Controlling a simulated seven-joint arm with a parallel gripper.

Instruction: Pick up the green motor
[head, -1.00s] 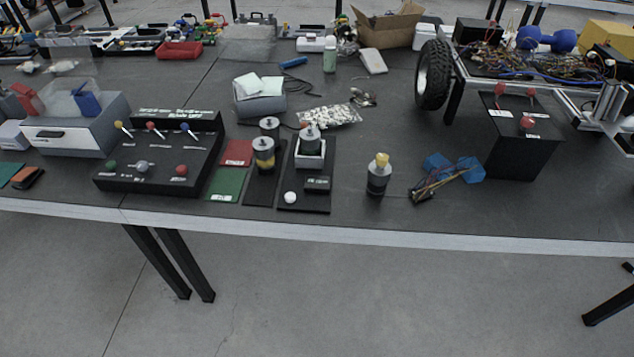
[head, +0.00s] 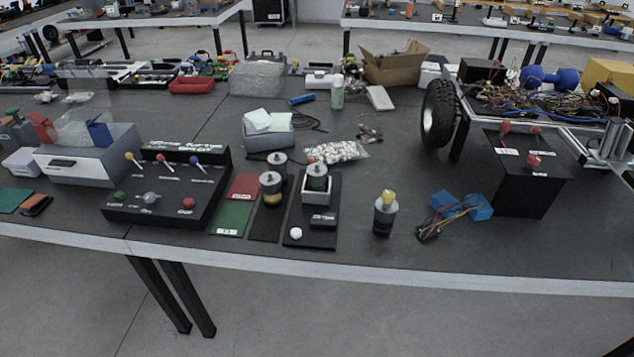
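A motor with a dark green body and a grey top (head: 317,179) stands upright in a light square holder (head: 316,197) on a black base plate (head: 320,236). To its left, a motor with a yellow band (head: 272,192) stands on another black plate, and a further grey-topped motor (head: 278,160) stands just behind it, partly hidden. A dark cylinder with a yellow top (head: 384,214) stands alone on the table to the right. My gripper is not in view.
A black lever box (head: 165,205) and red (head: 243,187) and green (head: 231,219) mats lie left of the motors. Blue blocks with wires (head: 455,212), a black button box (head: 525,185) and a wheeled chassis (head: 438,113) are to the right. The table's front edge (head: 350,271) is near.

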